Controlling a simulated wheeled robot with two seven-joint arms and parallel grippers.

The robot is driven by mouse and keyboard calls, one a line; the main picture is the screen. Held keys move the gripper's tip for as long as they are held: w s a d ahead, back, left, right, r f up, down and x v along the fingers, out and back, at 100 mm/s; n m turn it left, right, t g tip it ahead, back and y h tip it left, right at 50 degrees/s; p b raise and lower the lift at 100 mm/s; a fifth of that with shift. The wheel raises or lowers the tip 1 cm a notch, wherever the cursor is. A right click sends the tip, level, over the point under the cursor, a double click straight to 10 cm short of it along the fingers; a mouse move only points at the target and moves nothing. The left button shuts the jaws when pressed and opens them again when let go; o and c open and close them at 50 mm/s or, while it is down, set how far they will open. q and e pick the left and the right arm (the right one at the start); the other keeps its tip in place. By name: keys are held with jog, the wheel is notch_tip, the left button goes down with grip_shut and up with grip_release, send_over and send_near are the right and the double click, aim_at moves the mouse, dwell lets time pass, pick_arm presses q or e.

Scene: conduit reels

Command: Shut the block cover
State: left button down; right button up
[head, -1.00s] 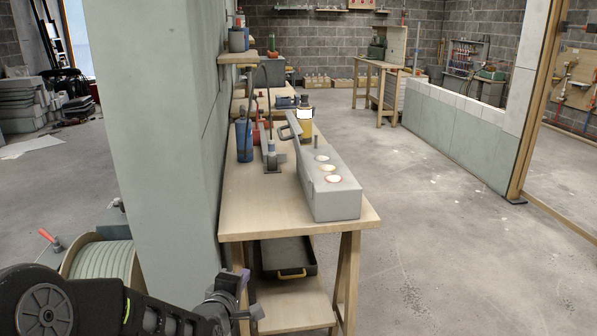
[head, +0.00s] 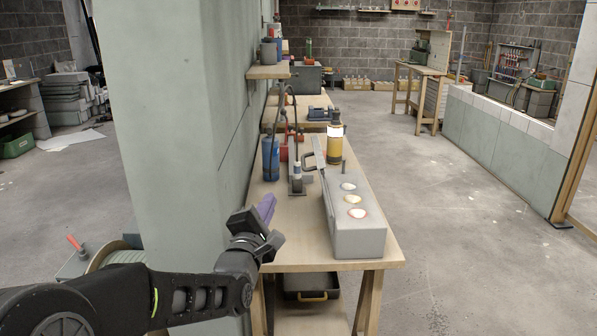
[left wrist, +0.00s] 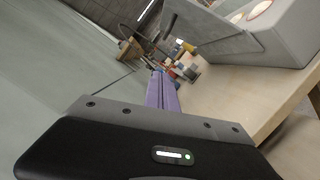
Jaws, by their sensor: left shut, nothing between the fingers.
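The grey block (head: 355,240) lies lengthwise on the workbench, with pale round openings in its top. My left gripper (head: 267,207), with purple fingers, is shut and empty. It is left of the block, near the bench's left edge, apart from block and cover. My right gripper is not in view.
A green-grey wall (head: 175,130) rises close on the left. The bench top (head: 300,245) is bare left of the block.

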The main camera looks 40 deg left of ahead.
pick_arm(q)
jog(key=w+a+r, duration=0.1)
jog(key=w+r, duration=0.1)
jog(key=w, duration=0.9)
jog(key=shift+w+r+p, duration=0.15)
jog(key=shift+r+p, duration=0.2)
jog(key=shift+p, duration=0.1)
jog(key=shift+w+r, duration=0.15)
